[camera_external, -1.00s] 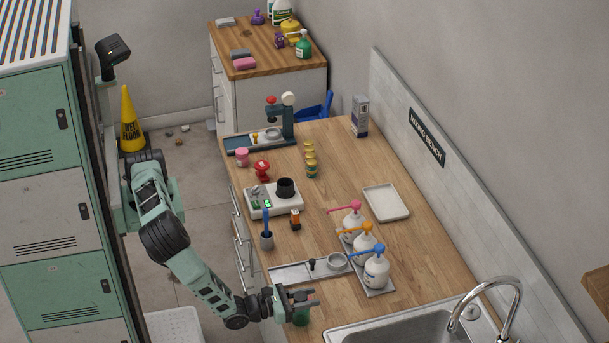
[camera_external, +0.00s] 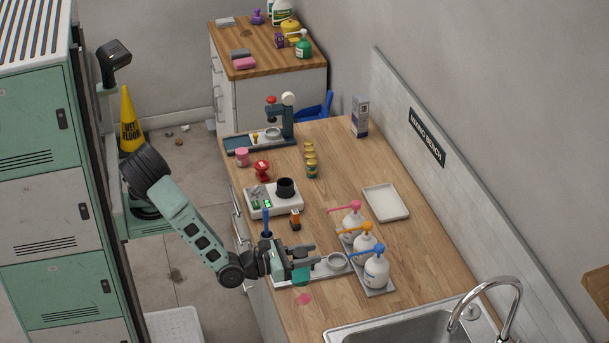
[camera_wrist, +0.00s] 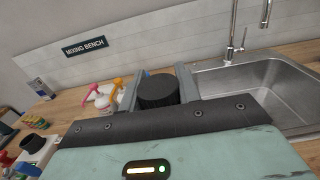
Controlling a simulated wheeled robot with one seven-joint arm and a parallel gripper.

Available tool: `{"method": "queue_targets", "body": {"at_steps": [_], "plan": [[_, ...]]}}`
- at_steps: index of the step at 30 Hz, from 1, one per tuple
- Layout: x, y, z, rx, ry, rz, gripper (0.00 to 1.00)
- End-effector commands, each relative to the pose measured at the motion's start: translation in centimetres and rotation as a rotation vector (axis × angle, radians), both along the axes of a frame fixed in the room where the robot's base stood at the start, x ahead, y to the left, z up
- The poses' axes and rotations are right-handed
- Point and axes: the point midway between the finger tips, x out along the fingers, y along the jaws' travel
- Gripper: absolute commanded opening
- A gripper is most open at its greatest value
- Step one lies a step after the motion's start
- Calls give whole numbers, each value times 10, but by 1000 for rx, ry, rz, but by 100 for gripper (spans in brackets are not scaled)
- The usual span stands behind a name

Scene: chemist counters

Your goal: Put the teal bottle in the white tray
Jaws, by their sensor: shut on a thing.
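My gripper (camera_external: 302,262) is shut on the teal bottle (camera_external: 302,277) above the front part of the counter, left of the pump bottles. Only part of the teal body shows below the fingers in the external view. In the wrist view a round black cap (camera_wrist: 158,90) sits between the two fingers. The white tray (camera_external: 386,202) lies flat and empty on the counter, farther back and to the right of my gripper, near the wall.
Pump bottles with pink, orange and blue tops (camera_external: 364,248) stand between my gripper and the tray. A sink (camera_external: 405,325) lies in front. A flat pink patch (camera_external: 304,298) shows on the counter.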

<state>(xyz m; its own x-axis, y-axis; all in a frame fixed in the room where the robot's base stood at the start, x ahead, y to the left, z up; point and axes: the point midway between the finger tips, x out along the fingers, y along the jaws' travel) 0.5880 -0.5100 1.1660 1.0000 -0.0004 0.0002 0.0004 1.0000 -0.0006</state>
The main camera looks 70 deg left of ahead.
Motion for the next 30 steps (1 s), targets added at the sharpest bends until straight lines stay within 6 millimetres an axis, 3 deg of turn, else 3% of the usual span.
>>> {"method": "queue_targets", "body": {"at_steps": [11, 20, 26, 30], "plan": [[0, 0, 15, -2, 0, 0, 0], [0, 0, 61, -6, 0, 0, 0], [44, 9, 53, 0, -1, 30, 0], [84, 20, 50, 1, -2, 54, 0]]}}
